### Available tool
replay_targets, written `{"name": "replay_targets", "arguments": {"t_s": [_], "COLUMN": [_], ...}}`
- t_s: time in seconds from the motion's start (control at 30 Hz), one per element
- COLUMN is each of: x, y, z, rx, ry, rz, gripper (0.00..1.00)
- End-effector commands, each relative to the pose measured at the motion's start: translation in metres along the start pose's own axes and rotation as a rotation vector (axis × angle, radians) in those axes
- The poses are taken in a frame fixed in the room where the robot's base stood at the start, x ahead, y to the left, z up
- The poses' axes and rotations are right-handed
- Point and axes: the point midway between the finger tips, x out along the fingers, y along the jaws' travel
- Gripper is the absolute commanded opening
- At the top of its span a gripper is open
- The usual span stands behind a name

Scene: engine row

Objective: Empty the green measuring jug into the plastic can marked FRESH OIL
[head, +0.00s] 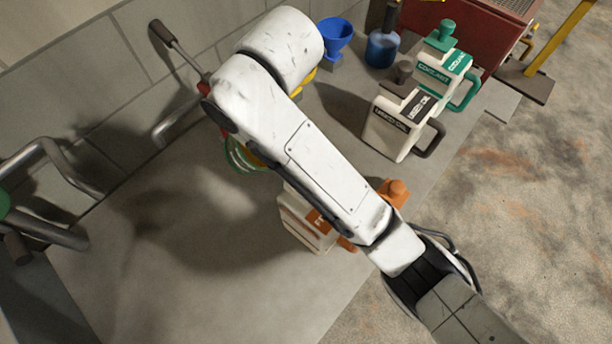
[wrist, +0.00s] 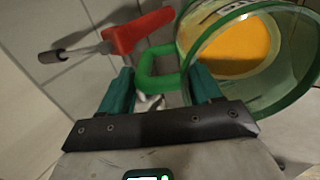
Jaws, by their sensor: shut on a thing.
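The green measuring jug (wrist: 292,105) is clear with a green rim and handle and holds amber liquid (wrist: 238,45), seen in the wrist view. My gripper (wrist: 160,72) is shut on its green handle. In the head view my arm hides the gripper and most of the jug; a striped green part (head: 241,155) shows beside it. I cannot tell how far the jug is tilted. A white plastic can with an orange cap and label (head: 306,222) stands on the bench, right of and nearer than the jug. My arm partly covers it, and its lettering is not readable.
A black-labelled white can (head: 390,133) and a green-labelled COOLANT can (head: 437,65) stand at back right. A blue funnel (head: 334,40) and blue bottle (head: 381,48) stand behind. A red tool (wrist: 140,30) is near the wall. The bench's front left is clear.

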Motion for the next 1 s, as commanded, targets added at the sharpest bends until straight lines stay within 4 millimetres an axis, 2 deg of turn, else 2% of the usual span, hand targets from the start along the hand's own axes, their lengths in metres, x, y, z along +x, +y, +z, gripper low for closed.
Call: {"name": "replay_targets", "arguments": {"t_s": [0.13,0.37,1.0], "x": [-0.022,-0.038,-0.054], "y": [0.0,-0.004,-0.006], "z": [0.001,0.001,0.002], "rx": [0.002,0.001,-0.001], "ry": [0.001,0.006,0.01], "rz": [0.08,0.19,0.305], "gripper": [0.0,0.0,0.0]}}
